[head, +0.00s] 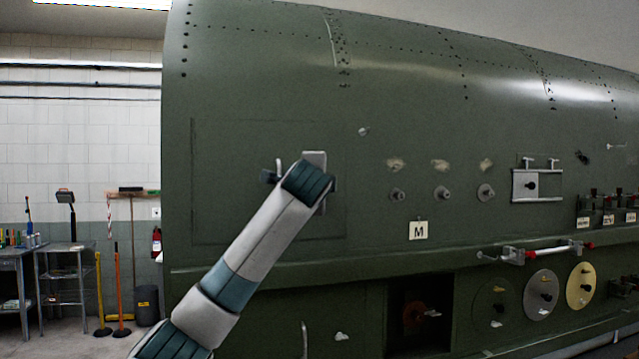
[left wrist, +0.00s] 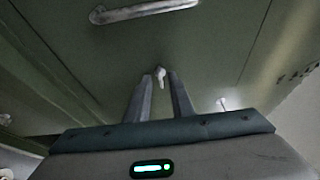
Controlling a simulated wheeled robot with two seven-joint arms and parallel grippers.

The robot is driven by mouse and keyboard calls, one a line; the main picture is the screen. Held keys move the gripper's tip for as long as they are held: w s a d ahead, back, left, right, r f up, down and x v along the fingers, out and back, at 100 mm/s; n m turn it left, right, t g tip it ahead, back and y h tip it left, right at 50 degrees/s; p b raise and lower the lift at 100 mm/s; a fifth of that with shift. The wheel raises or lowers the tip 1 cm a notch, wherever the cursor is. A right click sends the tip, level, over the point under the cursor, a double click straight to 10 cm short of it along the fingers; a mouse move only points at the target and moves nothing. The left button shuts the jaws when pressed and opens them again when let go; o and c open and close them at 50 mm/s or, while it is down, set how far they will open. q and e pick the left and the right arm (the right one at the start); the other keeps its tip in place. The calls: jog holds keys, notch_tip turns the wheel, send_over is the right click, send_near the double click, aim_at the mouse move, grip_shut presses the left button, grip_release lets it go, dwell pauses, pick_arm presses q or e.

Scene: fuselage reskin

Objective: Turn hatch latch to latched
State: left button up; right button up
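The green hatch panel (head: 225,145) is outlined on the fuselage side, with my left arm reaching up in front of it. A small pale latch (left wrist: 160,73) shows in the left wrist view, its lever hanging down. My left gripper (left wrist: 161,82) is open, its two fingers on either side of that latch in the picture; I cannot tell whether they touch it. In the head view, my wrist hides the latch and most of the gripper. Another pale latch (head: 364,131) sits right of the hatch outline. My right gripper is not in view.
A pale bar handle (left wrist: 145,10) is at the top of the left wrist view. Knobs and an M label (head: 418,230) are right of my arm. A rail with red ends (head: 535,252) and round discs (head: 541,290) are farther right. Carts and brooms stand at left.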

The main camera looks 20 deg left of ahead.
pick_arm(q)
jog(key=shift+s, duration=0.15)
jog(key=b+v, duration=0.9)
jog(key=v, duration=0.8)
dwell(0.3)
